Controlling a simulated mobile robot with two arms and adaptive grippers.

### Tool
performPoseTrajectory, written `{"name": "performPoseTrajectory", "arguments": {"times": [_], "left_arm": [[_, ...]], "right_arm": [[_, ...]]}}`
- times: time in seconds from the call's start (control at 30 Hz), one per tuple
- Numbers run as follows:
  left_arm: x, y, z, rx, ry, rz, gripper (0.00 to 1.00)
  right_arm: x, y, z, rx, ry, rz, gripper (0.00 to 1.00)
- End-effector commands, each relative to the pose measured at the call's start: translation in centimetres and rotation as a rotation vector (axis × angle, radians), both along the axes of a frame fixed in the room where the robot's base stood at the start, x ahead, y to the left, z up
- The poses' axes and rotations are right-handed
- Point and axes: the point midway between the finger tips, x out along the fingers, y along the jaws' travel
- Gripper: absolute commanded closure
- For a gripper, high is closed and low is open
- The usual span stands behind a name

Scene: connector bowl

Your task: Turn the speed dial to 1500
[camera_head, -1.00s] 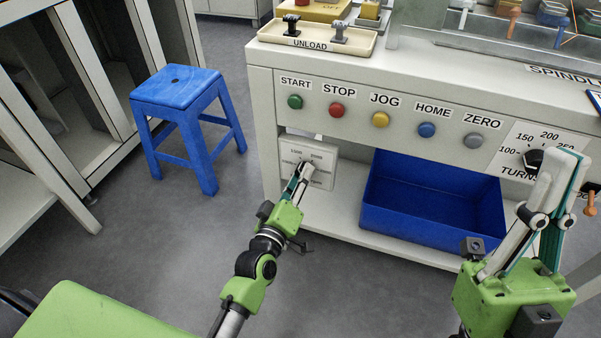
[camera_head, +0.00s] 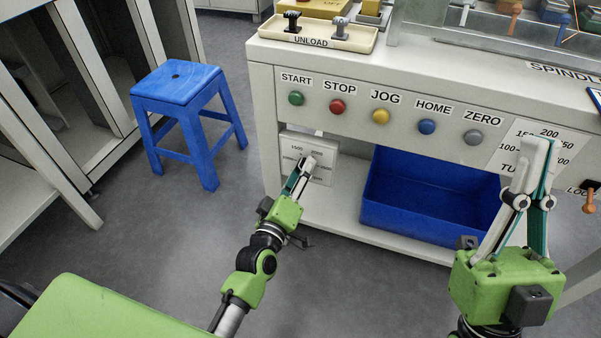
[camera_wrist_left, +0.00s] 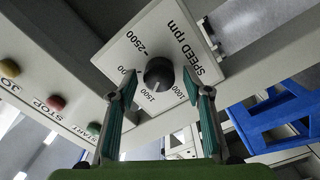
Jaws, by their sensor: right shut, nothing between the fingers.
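A light mark on the knob faces roughly toward 1500. In the head view the plate (camera_head: 327,147) is low on the machine's front, and my gripper hides the knob. My left gripper (camera_head: 306,163) is open in front of it; in the left wrist view its fingers (camera_wrist_left: 158,78) stand on either side of the knob, with gaps visible. My right gripper (camera_head: 541,146) is shut and empty, in front of the TURNS dial.
Buttons run above the plate, from START (camera_head: 296,98) to ZERO (camera_head: 473,138). A blue bin (camera_head: 420,215) stands on the shelf right of the plate. A blue stool (camera_head: 180,85) stands at left. The floor between is clear.

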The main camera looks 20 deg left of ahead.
Motion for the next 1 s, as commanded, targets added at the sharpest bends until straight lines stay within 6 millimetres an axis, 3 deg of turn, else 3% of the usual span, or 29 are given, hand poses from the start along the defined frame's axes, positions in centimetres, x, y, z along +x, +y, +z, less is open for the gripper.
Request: {"name": "performPoseTrajectory", "arguments": {"times": [0.27,0.7,1.0], "left_arm": [[-0.9,0.0,-0.2,0.000,0.003,-0.001,0.55],[-9.0,0.4,-0.3,0.001,0.003,-0.001,0.55],[-11.9,0.5,-0.3,0.000,0.000,0.000,0.55]], "right_arm": [[0.0,0.0,0.0,0.000,-0.001,0.000,1.00],[0.0,0.0,0.0,0.000,-0.001,0.000,1.00],[0.0,0.0,0.0,0.000,-0.001,0.000,1.00]]}}
